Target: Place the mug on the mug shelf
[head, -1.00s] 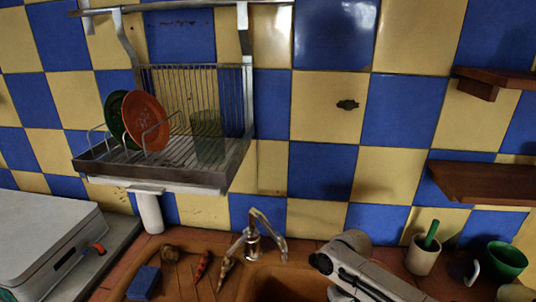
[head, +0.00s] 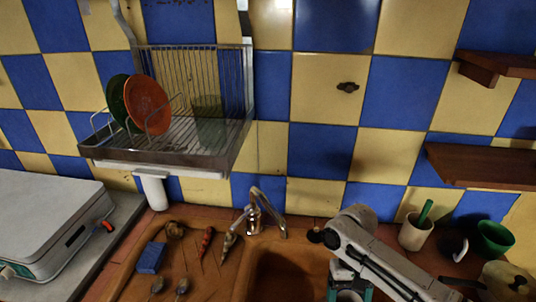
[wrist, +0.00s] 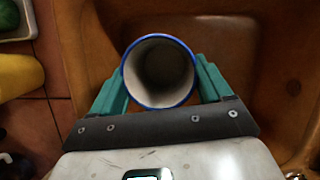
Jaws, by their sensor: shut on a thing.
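The mug (wrist: 158,105) is white inside with a blue rim; it shows from above in the wrist view, with its mouth open upward. My gripper (wrist: 160,78) is shut on it, one teal finger on each side, over the brown sink. In the head view my gripper (head: 348,292) is at the bottom edge, and the mug there is too cut off to make out. Two dark wooden shelves are on the wall at the right, an upper one (head: 500,65) and a lower one (head: 480,166). I cannot tell which is the mug shelf.
A wire dish rack (head: 150,160) with two plates hangs at the left. A faucet (head: 258,212) stands behind the sink (head: 285,270). A pale cup (head: 415,235), a green cup (head: 495,238) and a lidded pot (head: 508,282) stand under the shelves. The lower shelf's visible top looks clear.

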